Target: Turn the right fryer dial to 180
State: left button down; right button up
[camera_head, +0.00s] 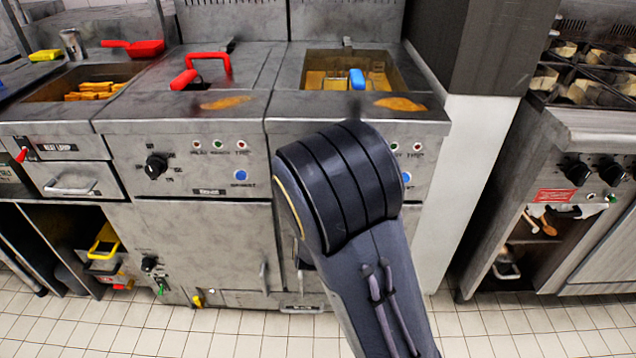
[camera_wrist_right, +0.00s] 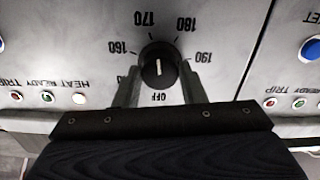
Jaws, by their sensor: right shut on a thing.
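The right fryer dial (camera_wrist_right: 158,64) is a round black knob in the right wrist view, with a white mark on its face. The mark runs nearly upright in the picture, between OFF below and the gap of 170 and 180 above; I cannot tell which end points. The numbers 160, 170, 180 and 190 are printed around it. My right gripper (camera_wrist_right: 160,78) has a finger on each side of the dial and is shut on it. In the head view my right arm hides this dial and the gripper. My left gripper is not in view.
The right fryer (camera_head: 437,122) holds a basket with a blue handle (camera_head: 357,79). The left fryer has its own black dial (camera_head: 156,166) and a red handle (camera_head: 200,72) on top. A range with black knobs (camera_head: 577,173) stands at the right.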

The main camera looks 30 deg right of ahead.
jog(key=shift+f+m+b, duration=0.1)
jog(key=shift+m+b, duration=2.15)
jog(key=shift+m, duration=1.35)
jog(key=o, duration=1)
jog(key=p+v, duration=0.1)
jog(key=v, duration=0.7)
jog(key=shift+w, duration=0.1)
